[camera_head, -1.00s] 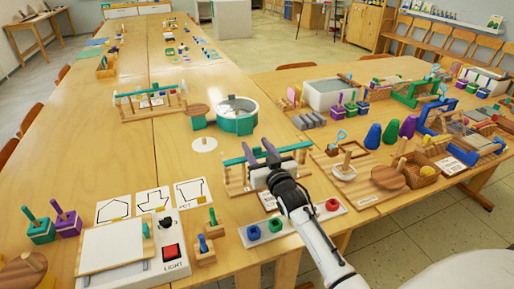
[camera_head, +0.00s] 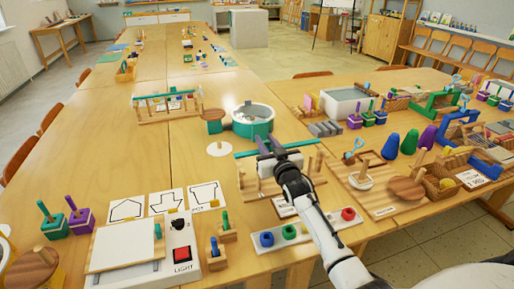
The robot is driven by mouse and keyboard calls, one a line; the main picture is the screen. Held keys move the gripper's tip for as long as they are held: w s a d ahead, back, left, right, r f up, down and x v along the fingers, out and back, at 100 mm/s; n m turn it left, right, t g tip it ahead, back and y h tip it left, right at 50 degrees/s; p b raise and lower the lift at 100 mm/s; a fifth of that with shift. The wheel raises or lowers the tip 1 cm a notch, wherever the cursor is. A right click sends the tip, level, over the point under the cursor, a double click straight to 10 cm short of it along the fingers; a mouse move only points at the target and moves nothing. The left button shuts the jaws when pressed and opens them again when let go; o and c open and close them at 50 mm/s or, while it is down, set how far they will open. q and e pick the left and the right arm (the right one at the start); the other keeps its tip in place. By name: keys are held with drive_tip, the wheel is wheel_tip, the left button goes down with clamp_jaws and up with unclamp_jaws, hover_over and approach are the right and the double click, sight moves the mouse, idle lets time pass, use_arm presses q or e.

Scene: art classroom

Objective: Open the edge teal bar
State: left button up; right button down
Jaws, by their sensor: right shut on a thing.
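A teal bar (camera_head: 300,145) runs across a low wooden rack (camera_head: 249,188) with upright posts, near the front edge of the table. My right gripper (camera_head: 270,147) reaches in from the lower right and is shut on the bar near its middle. The jaws and wrist hide part of the bar and the rack behind them. Whether the bar touches the posts cannot be told. My left gripper is not in view.
A teal-rimmed drum (camera_head: 253,122) and white disc (camera_head: 220,149) lie behind the rack. A strip with coloured knobs (camera_head: 290,232) is in front. A wooden board (camera_head: 385,208) is close on the right. A similar rack (camera_head: 167,105) stands farther back. Bare table lies left of the rack.

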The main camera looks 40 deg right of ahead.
drive_tip(key=c, duration=1.5)
unclamp_jaws()
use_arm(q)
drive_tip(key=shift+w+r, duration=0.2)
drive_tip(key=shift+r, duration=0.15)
use_arm(e)
drive_tip(key=v, duration=1)
drive_tip(key=shift+s, duration=0.2)
